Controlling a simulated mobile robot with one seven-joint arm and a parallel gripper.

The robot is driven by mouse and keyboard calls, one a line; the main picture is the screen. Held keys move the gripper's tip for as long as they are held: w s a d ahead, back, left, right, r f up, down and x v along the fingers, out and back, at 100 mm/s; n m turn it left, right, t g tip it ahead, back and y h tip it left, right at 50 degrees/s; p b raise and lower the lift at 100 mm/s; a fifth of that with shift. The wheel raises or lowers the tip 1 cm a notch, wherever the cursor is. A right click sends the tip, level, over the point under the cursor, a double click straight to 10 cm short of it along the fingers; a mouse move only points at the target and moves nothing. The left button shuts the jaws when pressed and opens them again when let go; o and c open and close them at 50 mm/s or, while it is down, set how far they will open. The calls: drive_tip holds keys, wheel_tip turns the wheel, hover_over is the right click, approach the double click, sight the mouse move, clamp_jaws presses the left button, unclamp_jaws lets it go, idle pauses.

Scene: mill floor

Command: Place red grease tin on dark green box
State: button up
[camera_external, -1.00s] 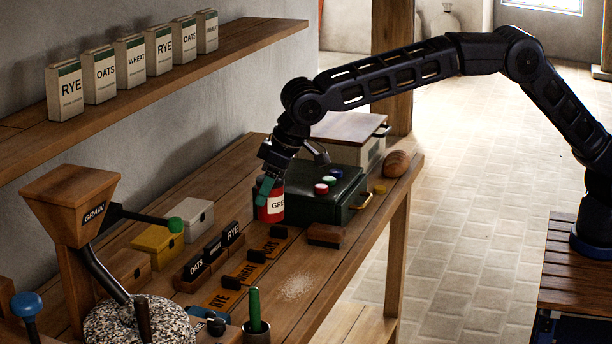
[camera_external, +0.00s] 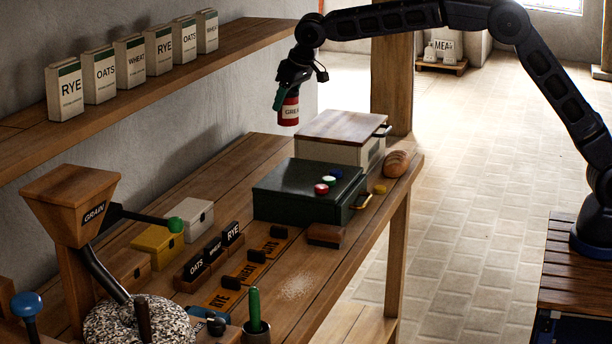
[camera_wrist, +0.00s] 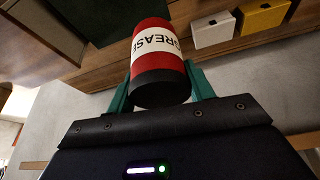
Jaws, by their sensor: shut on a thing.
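The red grease tin (camera_external: 289,111) with a white label hangs in the air in my gripper (camera_external: 281,100), upright in the external view. It is well above the dark green box (camera_external: 277,199) and over its back left part in the picture. In the wrist view the tin (camera_wrist: 162,62) sits between the two teal fingers of my gripper (camera_wrist: 160,85), which are shut on it. The dark green box stands on the bench.
A white box with a wooden lid (camera_external: 337,131) stands right behind the green box. A bread loaf (camera_external: 396,163) and a brown block (camera_external: 324,235) lie near the bench's right edge. A shelf (camera_external: 150,88) with several cartons is at the upper left.

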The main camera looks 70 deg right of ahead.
drive_tip(key=d+r, duration=0.1)
drive_tip(key=d, duration=0.7)
hover_over(298, 178)
drive_tip(key=shift+m, duration=0.4)
wheel_tip(298, 178, down, 20)
drive_tip(key=shift+r, duration=0.2)
drive_tip(key=shift+f, duration=0.1)
drive_tip(key=o, duration=1.2)
drive_tip(key=shift+c, duration=0.2)
